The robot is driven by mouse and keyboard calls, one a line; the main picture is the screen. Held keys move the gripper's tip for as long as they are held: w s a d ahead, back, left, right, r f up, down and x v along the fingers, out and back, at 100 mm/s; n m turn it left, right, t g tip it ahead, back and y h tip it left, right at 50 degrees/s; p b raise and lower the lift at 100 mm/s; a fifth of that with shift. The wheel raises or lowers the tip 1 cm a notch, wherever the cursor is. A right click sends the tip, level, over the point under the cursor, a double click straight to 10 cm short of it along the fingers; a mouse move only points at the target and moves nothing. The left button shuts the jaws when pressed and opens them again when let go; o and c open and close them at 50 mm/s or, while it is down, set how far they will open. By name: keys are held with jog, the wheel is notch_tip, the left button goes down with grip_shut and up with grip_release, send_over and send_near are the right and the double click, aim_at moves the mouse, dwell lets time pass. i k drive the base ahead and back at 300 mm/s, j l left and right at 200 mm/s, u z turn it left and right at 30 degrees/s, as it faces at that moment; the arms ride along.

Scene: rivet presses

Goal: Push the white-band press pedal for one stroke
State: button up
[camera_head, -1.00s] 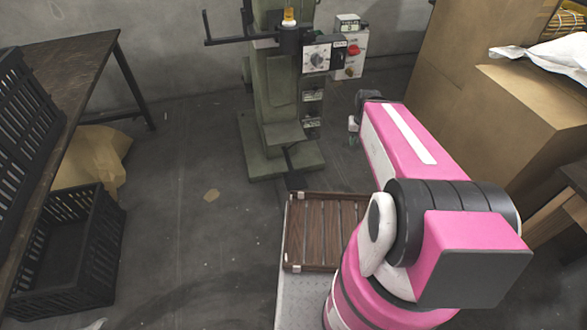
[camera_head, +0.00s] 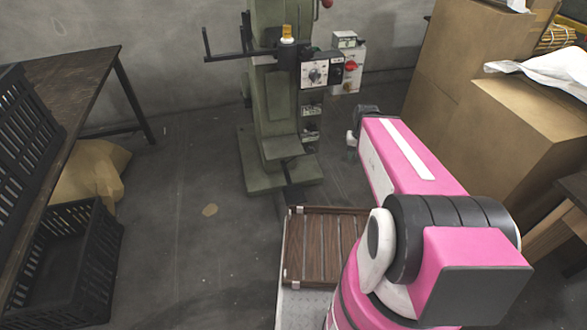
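A green press (camera_head: 270,110) stands on the floor at the back, upper middle of the head view. No white band can be made out on it. A dark, narrow part that may be its pedal (camera_head: 280,204) sticks out low in front of the press base (camera_head: 265,178); it is partly hidden and its shape is unclear. My pink arm reaches forward at the right. Its end, with my gripper (camera_head: 352,143), is small and partly hidden by the arm, right of the press base and apart from it. Whether the fingers are open or shut does not show.
A dark table (camera_head: 70,85) and a black crate (camera_head: 75,265) stand at the left, with a brown sack (camera_head: 95,170) between. Cardboard boxes (camera_head: 520,140) fill the right. A control box (camera_head: 320,73) is on the press. The floor left of the press is mostly clear.

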aim_at(292, 194)
jog(key=k+j+z, duration=0.25)
jog(key=j, duration=0.3)
jog(key=k+j+z, duration=0.3)
jog(key=k+j, duration=0.05)
jog(key=j, duration=0.15)
